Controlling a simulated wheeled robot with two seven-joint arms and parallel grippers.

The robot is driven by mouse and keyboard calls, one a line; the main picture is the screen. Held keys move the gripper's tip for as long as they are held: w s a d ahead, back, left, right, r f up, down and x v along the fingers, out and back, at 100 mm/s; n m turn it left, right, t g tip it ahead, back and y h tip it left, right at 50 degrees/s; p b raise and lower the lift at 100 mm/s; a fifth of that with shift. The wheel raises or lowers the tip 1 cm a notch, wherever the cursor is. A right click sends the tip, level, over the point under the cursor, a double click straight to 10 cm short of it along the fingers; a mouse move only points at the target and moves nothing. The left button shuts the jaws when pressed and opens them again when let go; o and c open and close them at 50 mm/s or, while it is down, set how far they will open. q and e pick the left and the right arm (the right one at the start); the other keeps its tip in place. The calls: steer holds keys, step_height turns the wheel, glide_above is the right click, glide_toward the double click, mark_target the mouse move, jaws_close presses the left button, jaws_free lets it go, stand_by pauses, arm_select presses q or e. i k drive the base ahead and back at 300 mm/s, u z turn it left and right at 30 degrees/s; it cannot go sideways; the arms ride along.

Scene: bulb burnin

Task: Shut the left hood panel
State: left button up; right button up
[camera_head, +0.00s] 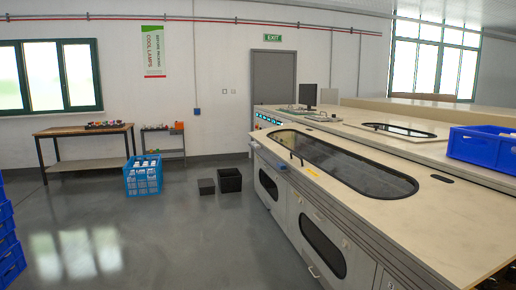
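A long beige-topped machine (445,215) runs along the right side. A panel with a long, rounded dark window (345,165) lies in its near top surface and looks flat, flush with the top. I cannot tell which of these is the left hood panel. Neither of my grippers is in view.
A blue crate (484,148) sits on the machine top at right. Blue crates (8,245) stack at far left. A blue basket (143,176) and black bins (229,180) stand on the floor. A wooden table (84,131) is by the wall. The grey floor between is clear.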

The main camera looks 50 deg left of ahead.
mark_target(463, 232)
steer(key=u, duration=0.65)
steer(key=i, duration=0.85)
steer(key=u, duration=0.15)
